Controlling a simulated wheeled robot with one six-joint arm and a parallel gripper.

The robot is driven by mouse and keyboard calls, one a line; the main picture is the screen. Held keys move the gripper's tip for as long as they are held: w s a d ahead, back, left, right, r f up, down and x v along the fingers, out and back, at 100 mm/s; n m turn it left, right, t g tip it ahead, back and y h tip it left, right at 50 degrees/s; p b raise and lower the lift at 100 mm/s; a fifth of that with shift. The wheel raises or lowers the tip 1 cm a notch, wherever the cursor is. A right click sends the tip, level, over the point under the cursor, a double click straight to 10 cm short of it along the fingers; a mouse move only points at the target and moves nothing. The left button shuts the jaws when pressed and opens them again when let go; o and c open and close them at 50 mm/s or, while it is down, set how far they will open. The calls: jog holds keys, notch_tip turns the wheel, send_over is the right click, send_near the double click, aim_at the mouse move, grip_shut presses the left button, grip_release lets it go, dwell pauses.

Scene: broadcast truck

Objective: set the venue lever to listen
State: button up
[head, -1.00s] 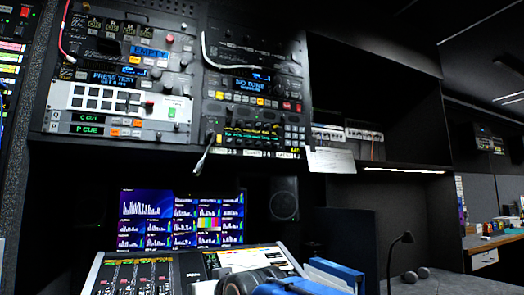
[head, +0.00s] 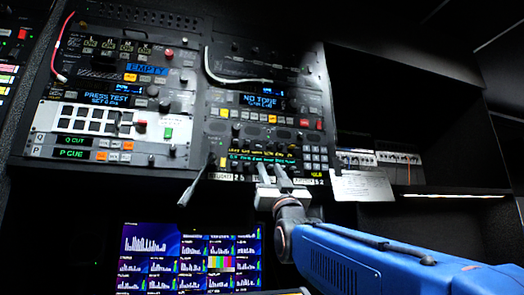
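A lever (head: 195,185) with a light grey handle sticks out and down-left from the lower left corner of the right-hand rack unit. I cannot read its markings, so I cannot tell which setting it is at. My gripper (head: 272,172) is in front of the lower edge of the same unit, to the right of the lever and apart from it. Its two grey fingers show a gap between them, with nothing seen held. The fingers and wrist hide part of the label strip (head: 222,177) along that edge.
The right rack unit has coloured buttons, a keypad (head: 314,156) and a hanging cable (head: 225,75). The left unit (head: 100,120) carries more buttons. A bright monitor (head: 190,255) sits below. A white paper card (head: 361,186) hangs to the right by a shelf.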

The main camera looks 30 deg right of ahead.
aim_at(258, 146)
jog(key=x, duration=1.4)
jog(key=shift+w, duration=0.25)
jog(key=shift+r, duration=0.15)
grip_shut()
